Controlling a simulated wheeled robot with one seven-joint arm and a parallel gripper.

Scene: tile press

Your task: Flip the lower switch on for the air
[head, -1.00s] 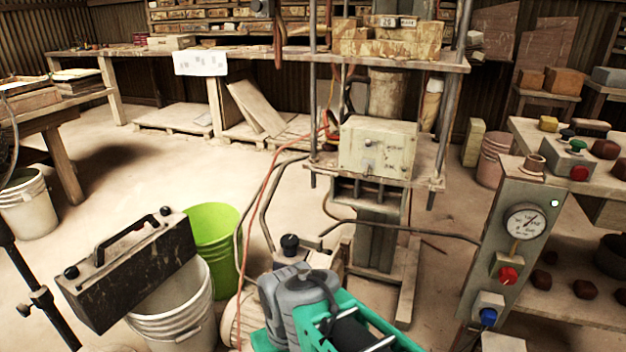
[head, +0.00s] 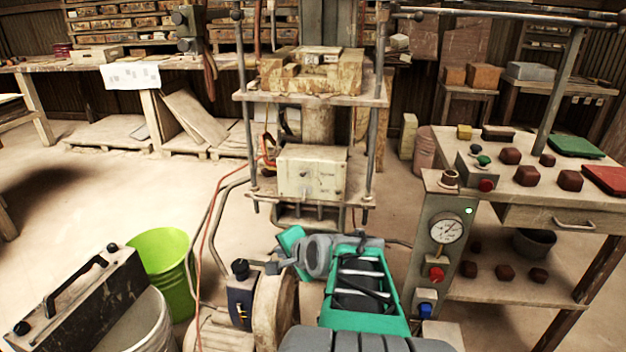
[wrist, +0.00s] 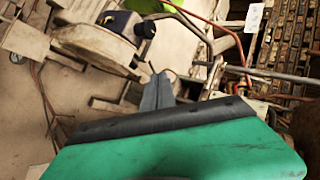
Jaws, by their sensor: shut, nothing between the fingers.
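A grey control post on the right carries a round gauge (head: 446,228), a red knob (head: 436,273) under it and a blue knob (head: 425,310) lowest. A small green lamp (head: 469,211) glows near its top. The cream box (head: 311,172) on the press has two small switches, one above the other; the lower switch (head: 308,190) is too small to read. My gripper (wrist: 157,88) shows in the wrist view as grey fingers together, empty, apart from any switch. In the head view its fingertips are hidden or unclear, left of the post.
A pump with a round housing (head: 275,301) and a dark blue box (head: 241,297) stand left of my arm. Hoses cross the floor. A table (head: 522,183) with tiles stands right.

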